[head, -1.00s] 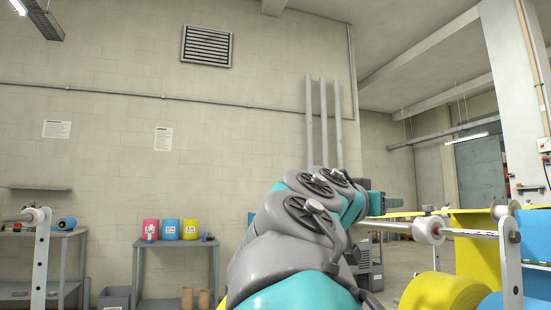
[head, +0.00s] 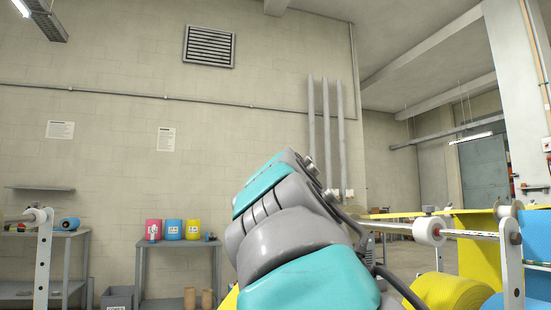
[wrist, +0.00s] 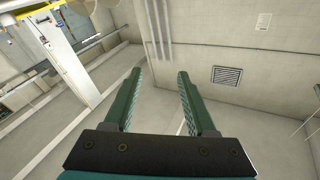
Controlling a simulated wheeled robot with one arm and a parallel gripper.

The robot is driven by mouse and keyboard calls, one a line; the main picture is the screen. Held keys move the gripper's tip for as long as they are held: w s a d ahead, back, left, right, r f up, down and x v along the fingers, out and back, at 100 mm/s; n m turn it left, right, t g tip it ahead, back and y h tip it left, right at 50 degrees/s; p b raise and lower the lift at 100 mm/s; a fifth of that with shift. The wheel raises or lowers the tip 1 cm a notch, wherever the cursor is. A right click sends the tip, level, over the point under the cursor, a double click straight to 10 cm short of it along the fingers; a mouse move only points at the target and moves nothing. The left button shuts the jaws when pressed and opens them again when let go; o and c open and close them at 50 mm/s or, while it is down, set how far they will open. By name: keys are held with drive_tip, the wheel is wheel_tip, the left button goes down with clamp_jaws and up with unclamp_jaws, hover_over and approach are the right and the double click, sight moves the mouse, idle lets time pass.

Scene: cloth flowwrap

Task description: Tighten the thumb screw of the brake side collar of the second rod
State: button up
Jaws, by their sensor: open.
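A metal rod (head: 474,234) runs across the right of the head view to a white upright plate (head: 511,255). A pale round collar or roller (head: 430,231) sits on it. A small knob shows above that collar, too small to identify as a thumb screw. I cannot tell which rod is the second or which collar is on the brake side.
Yellow rolls (head: 452,292) and a yellow web stand at right, close to my arm. A grey table (head: 178,244) with pink, blue and yellow rolls stands by the wall. Another upright plate (head: 43,262) is at left.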

drive_tip(key=a+r+n+t+y, duration=0.1)
drive_tip(key=a+r+y, duration=0.3)
drive_tip(key=a, duration=0.2)
drive_tip(key=shift+s, duration=0.2)
